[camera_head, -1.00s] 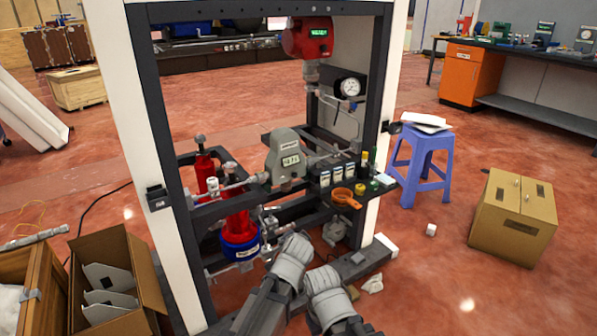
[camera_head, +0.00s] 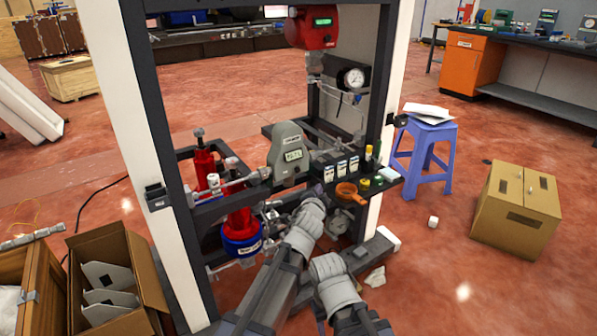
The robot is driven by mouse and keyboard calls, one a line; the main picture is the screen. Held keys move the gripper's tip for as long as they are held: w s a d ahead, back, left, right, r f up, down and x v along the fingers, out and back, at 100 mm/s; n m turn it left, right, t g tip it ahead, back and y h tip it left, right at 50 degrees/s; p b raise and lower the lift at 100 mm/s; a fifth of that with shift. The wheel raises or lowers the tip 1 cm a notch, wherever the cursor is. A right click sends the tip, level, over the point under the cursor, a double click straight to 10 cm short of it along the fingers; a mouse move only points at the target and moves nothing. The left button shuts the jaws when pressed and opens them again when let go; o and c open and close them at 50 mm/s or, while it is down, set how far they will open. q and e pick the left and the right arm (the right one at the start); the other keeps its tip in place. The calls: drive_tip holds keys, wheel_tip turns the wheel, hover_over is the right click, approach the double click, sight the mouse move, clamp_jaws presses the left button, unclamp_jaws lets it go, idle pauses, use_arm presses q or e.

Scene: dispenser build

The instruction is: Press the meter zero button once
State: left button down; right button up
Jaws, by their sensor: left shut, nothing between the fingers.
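A grey meter (camera_head: 287,152) with a small lit display (camera_head: 293,155) is mounted on the pipework in the middle of the dark frame. I cannot make out its zero button at this size. A red unit (camera_head: 314,28) with a green display hangs higher up in the frame. My left gripper (camera_head: 318,191) is shut and empty, small and dark at the end of its arm. It is below and to the right of the grey meter, apart from it, near the small shelf. My right arm shows at the lower middle, but its fingers are hidden.
The shelf (camera_head: 385,181) carries several small white boxes, bottles and an orange ring-shaped item (camera_head: 348,192). A round gauge (camera_head: 354,77) is at upper right. Red cylinders (camera_head: 238,222) stand left of my left arm. A blue stool (camera_head: 425,150) and cardboard box (camera_head: 515,211) are outside.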

use_arm(q)
drive_tip(key=w+a, duration=0.5)
drive_tip(key=w, duration=0.2)
idle(0.3)
drive_tip(key=shift+w+a, duration=0.1)
idle(1.9)
drive_tip(key=shift+w+a, duration=0.2)
drive_tip(key=shift+w, duration=0.05)
drive_tip(key=shift+w+a, duration=0.3)
drive_tip(key=shift+w, duration=0.1)
idle(1.0)
drive_tip(key=shift+s, duration=0.1)
drive_tip(key=shift+s+d, duration=0.55)
drive_tip(key=shift+s, duration=0.1)
drive_tip(key=shift+s+d, duration=0.75)
drive_tip(key=shift+s, duration=0.3)
drive_tip(key=shift+s+d, duration=0.7)
drive_tip(key=shift+s, duration=0.3)
